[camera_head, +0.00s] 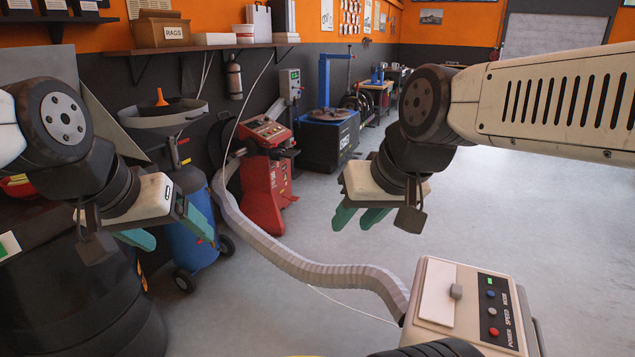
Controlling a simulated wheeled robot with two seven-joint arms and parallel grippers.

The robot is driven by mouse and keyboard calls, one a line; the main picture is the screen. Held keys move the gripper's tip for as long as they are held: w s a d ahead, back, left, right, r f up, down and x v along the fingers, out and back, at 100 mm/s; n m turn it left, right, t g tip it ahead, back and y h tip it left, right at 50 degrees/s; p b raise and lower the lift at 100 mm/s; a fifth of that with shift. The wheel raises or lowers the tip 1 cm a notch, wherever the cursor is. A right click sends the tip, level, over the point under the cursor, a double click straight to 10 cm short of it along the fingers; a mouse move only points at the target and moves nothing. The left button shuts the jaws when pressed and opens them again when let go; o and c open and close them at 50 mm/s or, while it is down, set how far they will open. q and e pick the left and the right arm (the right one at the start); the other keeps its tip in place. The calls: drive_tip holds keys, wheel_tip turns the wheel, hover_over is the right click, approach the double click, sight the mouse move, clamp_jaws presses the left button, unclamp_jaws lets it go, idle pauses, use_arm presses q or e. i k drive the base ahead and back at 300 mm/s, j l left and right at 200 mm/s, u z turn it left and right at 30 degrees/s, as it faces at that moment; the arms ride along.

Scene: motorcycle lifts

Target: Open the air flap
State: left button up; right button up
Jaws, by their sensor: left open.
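A beige unit (465,275) stands at the lower right of the head view.
A ribbed hose (310,269) runs from the unit toward the back left. A panel with buttons (491,306) sits right of the plate. A black drum (80,300), a blue tank (195,235) and a red machine (265,190) stand at left. Grey floor is clear at mid-right.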

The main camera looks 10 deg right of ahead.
sight(441, 290)
drive_tip(key=k+l+z, duration=0.15)
drive_tip(key=l, duration=0.5)
drive_tip(key=k+l+z, duration=0.15)
drive_tip(key=l, duration=0.5)
drive_tip(key=k+l+z, duration=0.15)
drive_tip(key=l, duration=0.5)
drive_tip(key=l+z, duration=0.2)
drive_tip(key=l, duration=0.45)
